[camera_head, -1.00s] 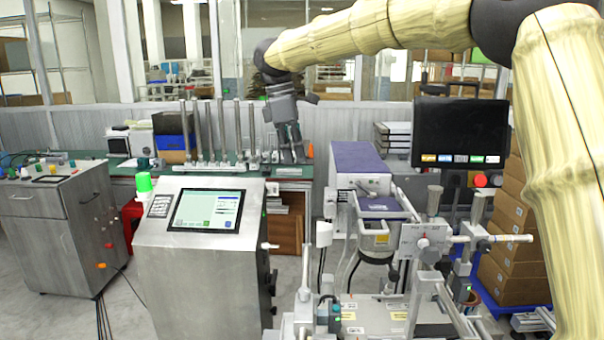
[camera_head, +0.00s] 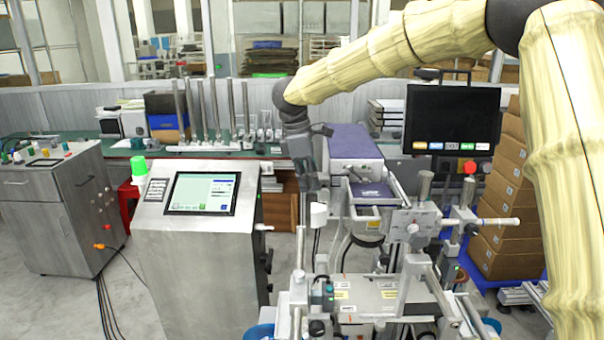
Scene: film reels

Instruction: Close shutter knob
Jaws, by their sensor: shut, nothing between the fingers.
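My gripper (camera_head: 311,187) is dark grey, points down and is shut and empty. It hangs in front of the left side of the purple-topped machine (camera_head: 352,143), near a white cylinder (camera_head: 318,213). I cannot tell whether it touches anything. A small knob (camera_head: 412,228) sits on the metal block of the machine at the right. A metal lever with a white handle (camera_head: 500,221) sticks out to its right. Dark knobs (camera_head: 268,257) sit on the right side of the steel console. I cannot tell which of these is the shutter knob.
The steel console with a touchscreen (camera_head: 202,193) stands left of my gripper. A black monitor (camera_head: 451,119) and stacked cardboard boxes (camera_head: 500,205) are at the right. A green bench (camera_head: 110,154) with upright rods runs behind. Open floor lies at the left between cabinet and console.

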